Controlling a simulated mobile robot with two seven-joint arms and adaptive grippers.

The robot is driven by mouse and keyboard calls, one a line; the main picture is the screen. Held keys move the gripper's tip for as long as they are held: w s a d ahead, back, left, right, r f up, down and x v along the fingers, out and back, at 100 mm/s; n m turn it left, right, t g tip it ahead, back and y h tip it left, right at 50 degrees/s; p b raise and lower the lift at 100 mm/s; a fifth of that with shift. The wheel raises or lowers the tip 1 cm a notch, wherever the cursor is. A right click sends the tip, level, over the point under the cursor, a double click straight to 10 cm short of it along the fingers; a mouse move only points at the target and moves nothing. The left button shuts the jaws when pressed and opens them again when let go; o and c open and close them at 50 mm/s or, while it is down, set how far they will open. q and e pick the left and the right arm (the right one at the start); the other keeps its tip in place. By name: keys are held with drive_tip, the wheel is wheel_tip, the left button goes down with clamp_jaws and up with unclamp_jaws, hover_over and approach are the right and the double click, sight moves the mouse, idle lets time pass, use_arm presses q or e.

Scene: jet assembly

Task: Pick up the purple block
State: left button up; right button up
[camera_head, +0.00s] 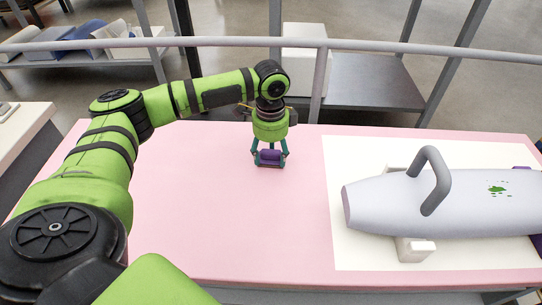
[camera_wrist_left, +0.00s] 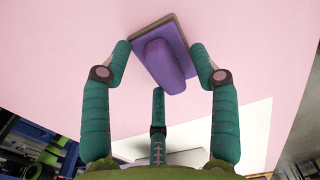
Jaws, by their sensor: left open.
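The purple block (camera_head: 270,157) lies on the pink tabletop toward the back, left of the white mat. In the left wrist view the purple block (camera_wrist_left: 165,58) is a flat plate with a raised rounded bar on it. My left gripper (camera_head: 270,160) points down over the block in the head view. In the left wrist view my left gripper (camera_wrist_left: 160,68) is open, with its teal fingers spread on both sides of the block. I cannot tell whether the fingers touch it. My right gripper is not in view.
A grey jet body (camera_head: 450,203) with a handle rests on supports on the white mat (camera_head: 350,255) at the right. Purple parts show at its right end. A grey rail (camera_head: 400,47) runs behind the table. The table's middle and left front are clear.

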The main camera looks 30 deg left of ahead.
sight(275, 153)
use_arm(q)
clamp_jaws()
idle(0.3)
drive_tip(key=shift+r, duration=0.45)
drive_tip(key=r, duration=0.2)
drive_tip(key=d+r, duration=0.1)
drive_tip(key=shift+w+r, duration=0.3)
drive_tip(key=shift+r, duration=0.05)
drive_tip(key=w+d+r, duration=0.5)
drive_tip(key=d+r, duration=0.1)
drive_tip(key=d, duration=0.3)
drive_tip(key=shift+w+r+b, duration=0.15)
drive_tip(key=shift+w+b, duration=0.15)
drive_tip(key=shift+w, duration=0.05)
drive_tip(key=c, duration=1.1)
unclamp_jaws()
drive_tip(key=shift+c, duration=0.2)
